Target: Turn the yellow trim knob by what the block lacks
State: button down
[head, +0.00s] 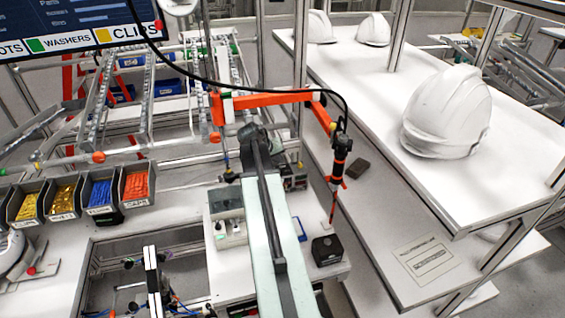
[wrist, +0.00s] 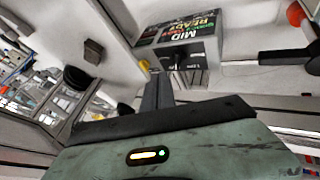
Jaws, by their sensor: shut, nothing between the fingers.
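My gripper (wrist: 158,85) is shut and empty, its dark fingers pointing away from the wrist camera. A small yellow knob (wrist: 144,65) shows just left of the fingertips, partly hidden by them; I cannot tell whether they touch. A black knob (wrist: 187,58) sits on a grey face below the panel. In the head view my arm runs up the middle, and the finger ends are hard to make out.
Bins of small parts (head: 100,192) stand left. A white helmet (head: 447,112) rests on the right bench (head: 390,180).

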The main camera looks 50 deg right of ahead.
aim_at(298, 167)
jog(key=b+x, duration=0.2)
jog(key=x, duration=0.1)
jog(key=b+x, duration=0.6)
jog(key=x, duration=0.1)
jog(key=shift+w+a+f, duration=0.15)
jog(key=shift+w+a, duration=0.1)
jog(key=shift+w, duration=0.05)
jog(key=shift+s+d, duration=0.65)
jog(key=shift+d, duration=0.2)
jog(key=shift+s+d, duration=0.65)
jog(key=shift+d, duration=0.2)
